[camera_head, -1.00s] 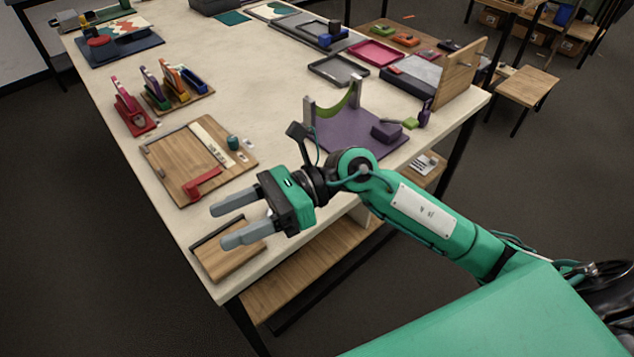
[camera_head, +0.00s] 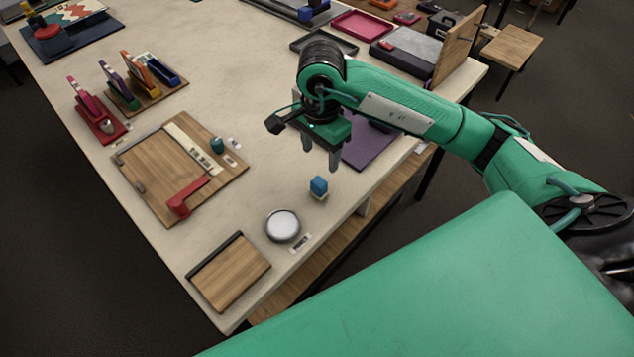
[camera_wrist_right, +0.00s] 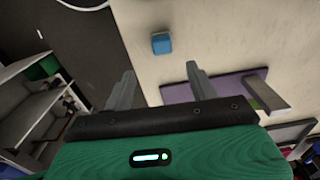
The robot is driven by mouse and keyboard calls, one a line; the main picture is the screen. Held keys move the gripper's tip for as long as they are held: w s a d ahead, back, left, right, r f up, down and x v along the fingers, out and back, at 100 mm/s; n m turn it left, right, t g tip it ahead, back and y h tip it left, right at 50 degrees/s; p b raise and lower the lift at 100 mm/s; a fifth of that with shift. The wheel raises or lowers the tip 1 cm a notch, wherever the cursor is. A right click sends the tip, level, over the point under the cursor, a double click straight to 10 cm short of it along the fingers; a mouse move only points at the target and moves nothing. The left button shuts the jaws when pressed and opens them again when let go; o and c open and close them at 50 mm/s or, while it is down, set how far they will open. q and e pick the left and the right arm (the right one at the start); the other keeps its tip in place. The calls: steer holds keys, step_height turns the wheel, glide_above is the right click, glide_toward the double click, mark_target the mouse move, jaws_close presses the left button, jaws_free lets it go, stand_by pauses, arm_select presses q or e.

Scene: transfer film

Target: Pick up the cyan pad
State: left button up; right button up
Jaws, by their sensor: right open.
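A small blue block (camera_head: 319,184), the likeliest cyan pad, sits on a pale base near the table's front right edge. In the right wrist view the blue block (camera_wrist_right: 161,43) lies beyond the fingertips, roughly centred between them. My right gripper (camera_head: 321,162) points down, just behind and above the block and apart from it. In the wrist view its jaws (camera_wrist_right: 161,72) are open, with nothing between them. My left gripper is in no view.
A round silver dish (camera_head: 283,225) and a wooden board (camera_head: 229,272) lie in front. A wooden tray (camera_head: 150,180) with a red piece is to the left. A purple mat (camera_head: 370,143) lies under my right arm. Bare tabletop surrounds the block.

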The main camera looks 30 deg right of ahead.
steer(key=p, duration=0.1)
glide_above(319, 181)
step_height(319, 181, down, 5)
steer(key=shift+r, duration=0.1)
steer(key=shift+s+f, duration=0.1)
steer(key=shift+f, duration=0.75)
steer(key=shift+f+p, duration=0.2)
steer(key=shift+p, duration=0.25)
step_height(319, 181, down, 4)
steer(key=shift+r+p, duration=0.1)
steer(key=shift+p, duration=1)
steer(key=shift+f, duration=0.5)
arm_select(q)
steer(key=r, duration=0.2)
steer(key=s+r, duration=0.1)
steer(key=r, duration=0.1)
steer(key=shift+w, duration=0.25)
arm_select(e)
steer(key=c, duration=1.1)
